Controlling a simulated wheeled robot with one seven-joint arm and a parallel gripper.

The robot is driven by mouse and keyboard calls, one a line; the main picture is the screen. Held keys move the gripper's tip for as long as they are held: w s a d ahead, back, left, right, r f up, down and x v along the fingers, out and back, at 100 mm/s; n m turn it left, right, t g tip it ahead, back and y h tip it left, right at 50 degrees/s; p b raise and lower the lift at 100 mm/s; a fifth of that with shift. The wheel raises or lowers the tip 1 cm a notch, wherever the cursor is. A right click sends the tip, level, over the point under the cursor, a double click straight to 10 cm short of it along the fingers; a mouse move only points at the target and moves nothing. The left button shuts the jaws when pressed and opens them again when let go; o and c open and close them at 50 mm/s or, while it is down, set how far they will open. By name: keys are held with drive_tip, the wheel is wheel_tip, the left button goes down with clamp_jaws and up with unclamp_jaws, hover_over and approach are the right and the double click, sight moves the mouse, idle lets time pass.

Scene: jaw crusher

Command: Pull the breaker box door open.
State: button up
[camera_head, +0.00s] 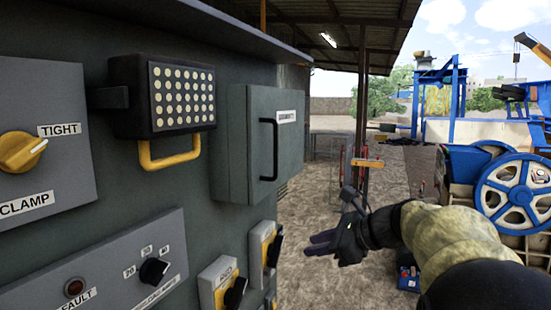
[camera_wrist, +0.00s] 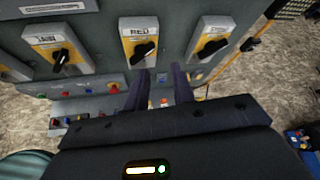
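The breaker box (camera_head: 235,140) is a grey box on the dark panel wall in the head view. Its door (camera_head: 290,150) is shut and carries a white label and a black vertical bar handle (camera_head: 268,150). My gripper (camera_head: 316,243) is below and to the right of the handle, apart from it, and points left towards the panel. In the wrist view its two dark fingers (camera_wrist: 157,86) stand apart with nothing gripped between them. I cannot make out the breaker box in the wrist view.
A black lamp (camera_head: 182,97) with a yellow handle (camera_head: 168,152) juts out left of the box. Rotary switches (camera_head: 233,290) line the panel below, and one (camera_wrist: 140,48) faces my fingers. Open ground (camera_head: 310,215) lies right of the panel. A blue-wheeled machine (camera_head: 510,195) stands at right.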

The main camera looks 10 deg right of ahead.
drive_tip(key=d+r+m+t+y+p, duration=0.1)
drive_tip(key=d+r+t+y, duration=0.1)
drive_tip(key=r, duration=0.9)
drive_tip(key=s+d+r+m+t+y+p, duration=0.1)
drive_tip(key=d+r+m+t+y, duration=0.1)
drive_tip(key=r, duration=0.8)
drive_tip(key=shift+s+d+r+m+p, duration=0.15)
drive_tip(key=shift+d+r+m+p, duration=0.15)
drive_tip(key=shift+d+r, duration=0.1)
drive_tip(key=p+x, duration=0.7)
drive_tip(key=x, duration=1)
drive_tip(key=shift+w+a, duration=0.15)
drive_tip(key=shift+w, duration=0.05)
clamp_jaws()
